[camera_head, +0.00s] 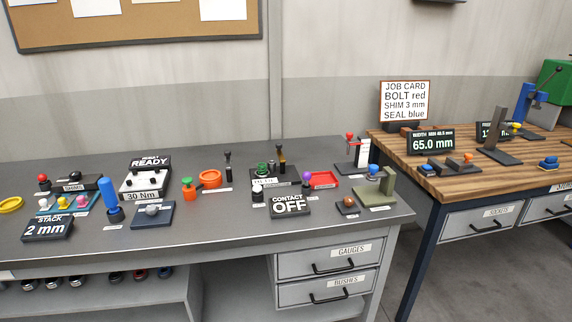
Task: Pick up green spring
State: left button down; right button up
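A small green item (262,168), which looks like the green spring, stands upright on a dark labelled holder (289,172) near the middle of the grey workbench. It is too small to make out its coils. A dark post with a brass-coloured part (281,158) stands to its right on the same holder. Neither of my grippers is in view.
The grey workbench (230,222) is crowded with small tools. A wooden bench (470,182) stands at right.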

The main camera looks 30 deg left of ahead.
aim_at(263, 170)
jog(key=i+u, duration=0.25)
jog(key=u, duration=0.2)
jog(key=i+l+u, duration=0.1)
jog(key=u, duration=0.4)
jog(key=i+l, duration=0.05)
jog(key=i, duration=0.05)
